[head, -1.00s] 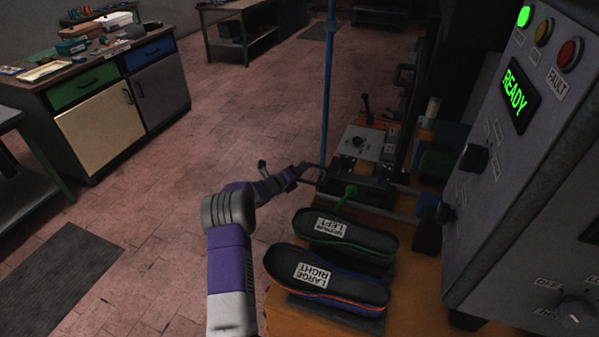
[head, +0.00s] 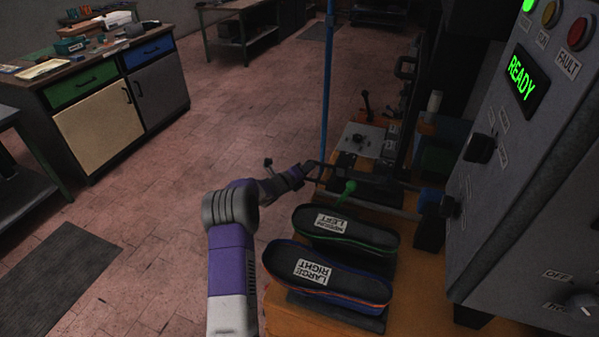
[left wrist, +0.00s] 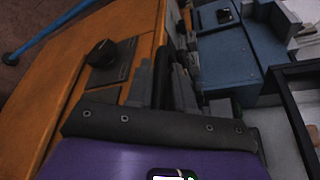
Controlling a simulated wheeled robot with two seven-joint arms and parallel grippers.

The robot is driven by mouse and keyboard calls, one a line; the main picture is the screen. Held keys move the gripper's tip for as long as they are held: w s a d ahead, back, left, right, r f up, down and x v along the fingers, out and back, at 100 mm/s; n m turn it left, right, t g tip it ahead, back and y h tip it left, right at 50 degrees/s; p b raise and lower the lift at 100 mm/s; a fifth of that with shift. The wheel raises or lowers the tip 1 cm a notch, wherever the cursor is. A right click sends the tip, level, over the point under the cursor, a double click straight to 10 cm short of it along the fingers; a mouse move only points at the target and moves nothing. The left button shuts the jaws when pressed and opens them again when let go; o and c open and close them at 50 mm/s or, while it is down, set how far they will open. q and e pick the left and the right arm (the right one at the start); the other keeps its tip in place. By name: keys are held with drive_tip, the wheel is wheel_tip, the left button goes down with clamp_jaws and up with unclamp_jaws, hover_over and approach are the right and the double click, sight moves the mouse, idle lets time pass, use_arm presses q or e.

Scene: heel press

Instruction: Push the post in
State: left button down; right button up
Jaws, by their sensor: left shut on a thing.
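My left gripper (head: 314,170) reaches in from the left to the near-left side of the dark press assembly (head: 370,188). It is shut on a small dark part there, largely hidden by the fingers. In the left wrist view the grey fingers (left wrist: 163,85) close over something dark beside a wooden bench edge. I cannot tell for certain which part is the post. A grey bar (head: 392,207) runs right from the assembly towards a blue piece (head: 430,200). My right gripper is not in view.
A blue pole (head: 327,90) rises beside the bench. The control panel (head: 540,180) at right reads READY.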

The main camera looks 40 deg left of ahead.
use_arm(q)
drive_tip(key=shift+w+d+f, duration=0.2)
drive_tip(key=shift+d, duration=0.6)
drive_tip(key=c, duration=1.1)
unclamp_jaws()
drive_tip(key=shift+r, duration=0.1)
drive_tip(key=v, duration=0.7)
drive_tip(key=shift+s+a, duration=0.1)
drive_tip(key=shift+s, duration=0.25)
